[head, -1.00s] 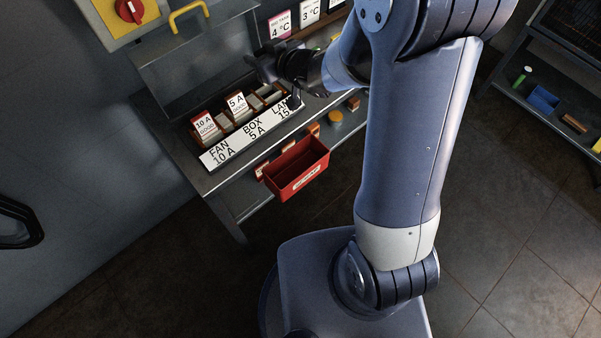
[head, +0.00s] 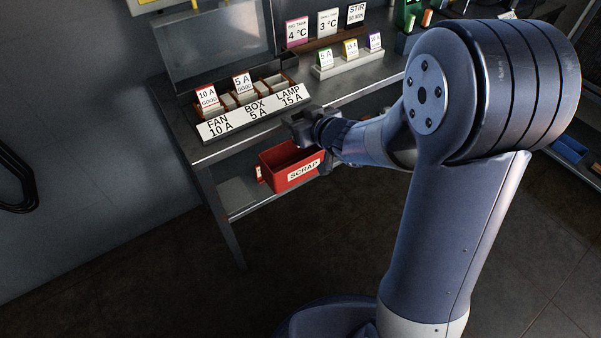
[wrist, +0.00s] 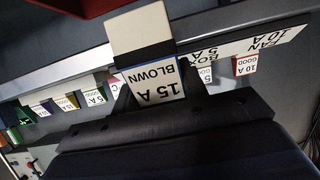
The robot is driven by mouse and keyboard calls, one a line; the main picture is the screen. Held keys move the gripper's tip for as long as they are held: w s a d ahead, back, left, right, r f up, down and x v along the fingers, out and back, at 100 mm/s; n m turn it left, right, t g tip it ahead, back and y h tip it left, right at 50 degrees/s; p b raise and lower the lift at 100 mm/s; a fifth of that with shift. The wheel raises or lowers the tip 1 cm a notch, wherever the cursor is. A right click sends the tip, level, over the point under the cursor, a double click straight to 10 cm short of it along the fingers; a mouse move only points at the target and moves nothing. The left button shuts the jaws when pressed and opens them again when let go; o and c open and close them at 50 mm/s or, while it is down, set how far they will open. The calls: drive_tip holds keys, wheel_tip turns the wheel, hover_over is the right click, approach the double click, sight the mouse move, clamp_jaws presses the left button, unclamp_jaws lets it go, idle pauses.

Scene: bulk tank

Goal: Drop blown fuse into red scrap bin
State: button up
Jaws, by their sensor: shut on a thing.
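The blown fuse (wrist: 156,82) is a block with a pale cream end and a white "15 A BLOWN" label. My gripper (wrist: 150,104) is shut on it in the wrist view. In the head view my gripper (head: 300,124) is just in front of the fuse board, above the back right part of the red scrap bin; the fuse is not clearly seen there. The red bin (head: 291,176), labelled SCRAP, hangs at the front of the bench. Its red edge also shows at the top of the wrist view (wrist: 85,5).
The fuse board (head: 255,113) labelled FAN, BOX and LAMP sits on the bench behind my gripper, with good 10 A (head: 207,97) and 5 A (head: 242,84) fuses in it. A rack of spare fuses (head: 349,62) stands farther right. Floor in front is clear.

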wheel_tip(320, 180, down, 6)
drive_tip(key=b, duration=0.5)
drive_tip(key=shift+r, duration=0.15)
drive_tip(key=o, duration=1.1)
drive_tip(key=shift+c, duration=0.2)
drive_tip(key=p+v, duration=0.3)
drive_tip(key=v, duration=0.7)
drive_tip(key=shift+s+d+r, duration=0.2)
drive_tip(key=shift+s, duration=0.05)
